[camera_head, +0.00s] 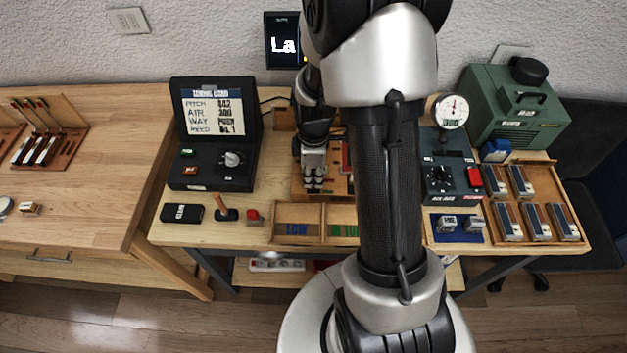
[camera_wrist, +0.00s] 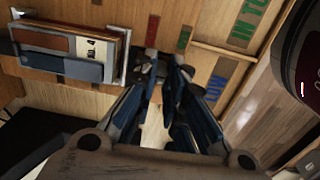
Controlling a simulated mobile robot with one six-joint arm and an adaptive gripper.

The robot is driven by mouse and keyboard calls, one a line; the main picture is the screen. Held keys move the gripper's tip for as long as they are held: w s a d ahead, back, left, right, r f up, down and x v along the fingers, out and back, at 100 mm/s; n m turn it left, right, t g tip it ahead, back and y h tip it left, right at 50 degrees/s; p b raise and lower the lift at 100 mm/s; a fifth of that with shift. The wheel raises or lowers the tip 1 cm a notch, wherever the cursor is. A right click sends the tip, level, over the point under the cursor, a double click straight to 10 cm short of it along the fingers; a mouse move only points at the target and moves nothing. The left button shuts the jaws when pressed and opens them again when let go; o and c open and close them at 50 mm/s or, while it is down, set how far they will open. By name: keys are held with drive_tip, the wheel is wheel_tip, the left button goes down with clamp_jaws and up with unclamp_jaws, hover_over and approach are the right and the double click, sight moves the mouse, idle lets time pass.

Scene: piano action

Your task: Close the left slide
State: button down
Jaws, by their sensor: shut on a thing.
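My gripper (camera_head: 313,186) reaches down onto the wooden fixture (camera_head: 334,189) in the middle of the table. In the wrist view my gripper (camera_wrist: 165,78) has its fingertips close together at a small dark piece (camera_wrist: 146,67), which looks like the handle of the left slide. The fingers cover much of that piece, so the exact grip is partly hidden. To its left a block with brown, white and blue faces (camera_wrist: 62,45) sits between metal-coloured end pieces. Red and green marks show on the fixture's wood beside the fingers.
Trays labelled LOW and IN TUNE (camera_head: 297,237) lie in front of the fixture. A black display console (camera_head: 213,135) stands to the left. A black box with a gauge (camera_head: 447,180) and a tray of several blocks (camera_head: 538,204) stand right. My arm hides the table's middle.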

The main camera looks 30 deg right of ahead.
drive_tip(key=shift+w+d+r, duration=0.1)
drive_tip(key=shift+w+d, duration=0.45)
drive_tip(key=shift+w, duration=0.3)
drive_tip(key=c, duration=1.6)
unclamp_jaws()
drive_tip(key=shift+d, duration=0.1)
drive_tip(key=shift+c, duration=0.2)
